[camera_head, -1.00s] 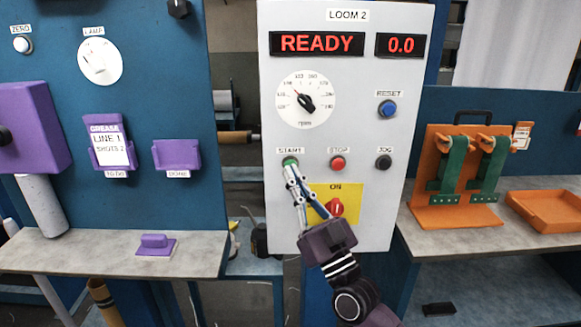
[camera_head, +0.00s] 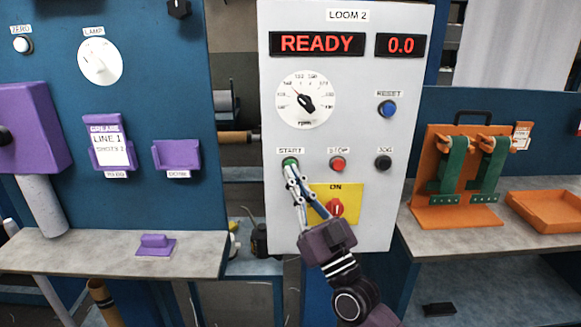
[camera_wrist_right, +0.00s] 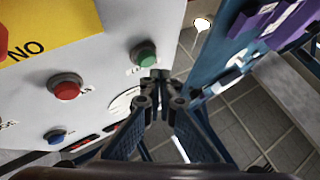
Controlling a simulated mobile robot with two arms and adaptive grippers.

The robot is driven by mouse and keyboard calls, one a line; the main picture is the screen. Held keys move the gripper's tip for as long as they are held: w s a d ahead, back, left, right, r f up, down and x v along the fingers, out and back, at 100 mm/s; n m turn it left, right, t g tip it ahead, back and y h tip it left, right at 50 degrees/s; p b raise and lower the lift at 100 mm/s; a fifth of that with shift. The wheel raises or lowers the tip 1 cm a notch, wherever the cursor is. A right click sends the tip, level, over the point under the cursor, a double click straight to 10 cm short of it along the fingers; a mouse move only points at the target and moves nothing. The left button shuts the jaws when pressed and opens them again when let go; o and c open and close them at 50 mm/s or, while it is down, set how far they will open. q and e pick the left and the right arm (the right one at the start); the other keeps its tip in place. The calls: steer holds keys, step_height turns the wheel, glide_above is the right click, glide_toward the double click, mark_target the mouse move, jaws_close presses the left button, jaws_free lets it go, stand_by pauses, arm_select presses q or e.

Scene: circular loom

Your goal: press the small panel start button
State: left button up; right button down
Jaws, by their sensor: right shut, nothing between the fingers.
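The green START button (camera_head: 290,161) is on the white LOOM 2 panel (camera_head: 345,225), left of the red STOP button (camera_head: 338,163). In the right wrist view the green button (camera_wrist_right: 145,54) shows uncovered beside the fingertips. My right gripper (camera_head: 291,170) is shut and empty, its fingertips just below the green button in the head view. The right wrist view shows the closed fingertips (camera_wrist_right: 155,80) near it, with a small gap in the picture. I cannot tell whether they touch the panel. The display (camera_head: 317,43) reads READY, and the other reads 0.0 (camera_head: 401,45). My left gripper is not in view.
A black JOG button (camera_head: 383,162), a blue RESET button (camera_head: 387,108) and an rpm dial (camera_head: 306,101) share the panel. A red ON switch (camera_head: 334,207) on a yellow plate sits close to my right fingers. A grey bench (camera_head: 80,254) stands left.

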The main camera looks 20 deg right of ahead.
steer(key=shift+w+d, duration=0.1)
steer(key=shift+w, duration=0.35)
steer(key=shift+w+d, duration=0.15)
steer(key=shift+w, duration=0.25)
stand_by(0.7)
steer(key=shift+s, duration=0.1)
steer(key=shift+s+a, duration=0.3)
steer(key=shift+s, duration=0.45)
steer(key=shift+p, duration=0.35)
steer(key=s+p, duration=0.1)
steer(key=s, duration=0.1)
steer(key=s+a+p, duration=0.1)
steer(key=s, duration=0.1)
steer(key=shift+s+a, duration=0.2)
steer(key=shift+s, duration=0.2)
stand_by(3.3)
